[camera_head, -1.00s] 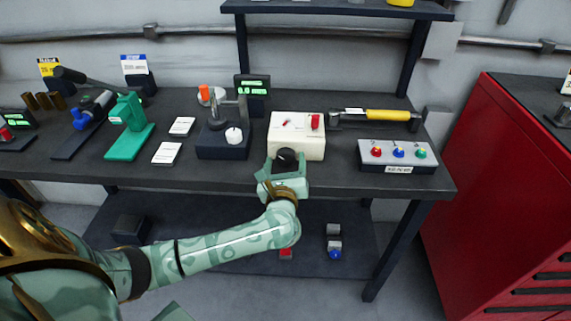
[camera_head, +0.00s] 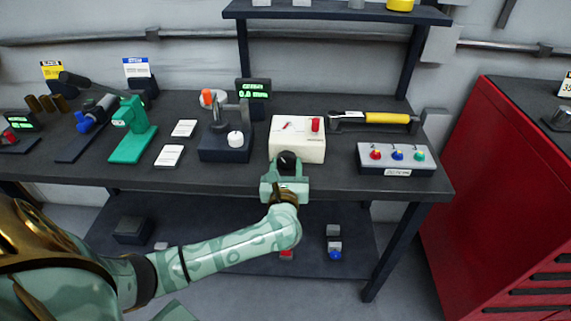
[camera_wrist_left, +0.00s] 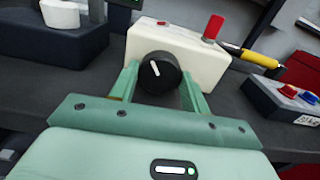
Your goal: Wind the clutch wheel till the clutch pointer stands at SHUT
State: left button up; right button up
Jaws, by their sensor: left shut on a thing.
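The valve actuator is a cream box (camera_head: 310,150) near the front edge of the bench. It has a red pointer (camera_head: 287,125) and a red knob (camera_head: 315,124) on top; the lettering is too small to read. The black clutch wheel (camera_head: 287,160) sits on its front face. My left gripper (camera_head: 286,170) is shut on the wheel from the front. In the left wrist view the wheel (camera_wrist_left: 160,72) sits between the two green fingers, and its white mark tilts up and left. The box (camera_wrist_left: 185,45) also shows behind it. My right gripper is not in view.
A dark fixture (camera_head: 226,148) with a white knob stands left of the actuator. A grey box with coloured buttons (camera_head: 397,160) stands to the right. A yellow-handled tool (camera_head: 387,118) lies behind. A red cabinet (camera_head: 490,190) stands at the far right.

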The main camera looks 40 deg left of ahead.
pick_arm(q)
jog(key=m+p, duration=0.2)
jog(key=m, duration=0.2)
jog(key=shift+m+p, duration=0.85)
jog(key=shift+m, duration=0.35)
jog(key=shift+f, duration=0.1)
jog(key=o, duration=1)
jog(key=shift+s, duration=0.1)
